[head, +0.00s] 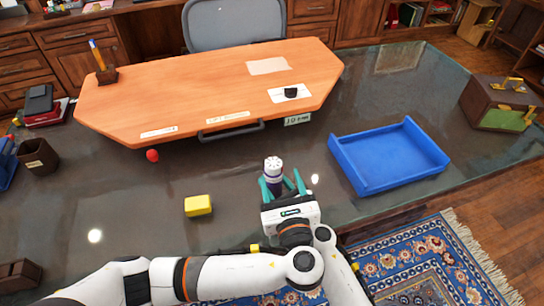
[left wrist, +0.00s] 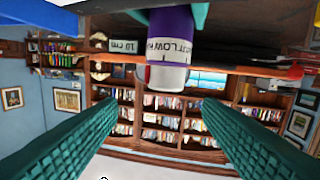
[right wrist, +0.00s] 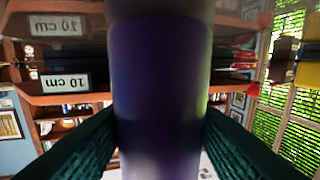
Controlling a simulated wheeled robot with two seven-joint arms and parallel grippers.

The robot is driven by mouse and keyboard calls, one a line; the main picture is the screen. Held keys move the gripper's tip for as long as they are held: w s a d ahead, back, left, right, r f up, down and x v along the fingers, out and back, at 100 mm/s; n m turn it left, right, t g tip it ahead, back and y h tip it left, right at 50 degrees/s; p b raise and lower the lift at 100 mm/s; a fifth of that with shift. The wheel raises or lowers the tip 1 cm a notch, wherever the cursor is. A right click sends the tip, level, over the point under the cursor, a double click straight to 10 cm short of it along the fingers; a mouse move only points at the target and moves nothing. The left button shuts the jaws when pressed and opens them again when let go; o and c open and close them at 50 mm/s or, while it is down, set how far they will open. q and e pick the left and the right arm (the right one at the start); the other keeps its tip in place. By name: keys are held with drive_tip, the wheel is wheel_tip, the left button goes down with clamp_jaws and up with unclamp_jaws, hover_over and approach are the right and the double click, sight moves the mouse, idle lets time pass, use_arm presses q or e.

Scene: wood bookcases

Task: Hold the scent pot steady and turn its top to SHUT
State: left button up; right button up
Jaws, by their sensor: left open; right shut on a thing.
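The scent pot (head: 273,167) stands upright on the dark table in the head view, with a white dotted top and a purple band. In the left wrist view, seen upside down, the pot (left wrist: 168,50) shows partly readable purple lettering and its pale top. My left gripper (left wrist: 150,112) is open, its teal fingers spread level with or just above the top, not touching it. My right gripper (right wrist: 160,140) is shut on the pot's dark purple body, which fills the middle of the right wrist view. In the head view the hands overlap, and the right is mostly hidden. No SHUT mark is readable.
A yellow block (head: 198,205) lies left of the pot and a red ball (head: 152,155) farther back. A blue tray (head: 345,175) stands to the right. A wooden board (head: 190,85) with a black knob (head: 290,93) lies behind. The table between block and pot is clear.

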sight(272, 158)
use_arm(q)
drive_tip(key=shift+m+t, duration=0.4)
drive_tip(key=shift+m, duration=0.2)
drive_tip(key=w, duration=0.3)
drive_tip(key=w+a, duration=0.1)
drive_tip(key=w, duration=0.2)
drive_tip(key=w+a+f, duration=0.1)
drive_tip(key=w, duration=0.1)
drive_tip(key=shift+w+a+f, duration=0.1)
drive_tip(key=shift+w, duration=0.3)
drive_tip(key=c, duration=1)
drive_tip(key=shift+h, duration=0.3)
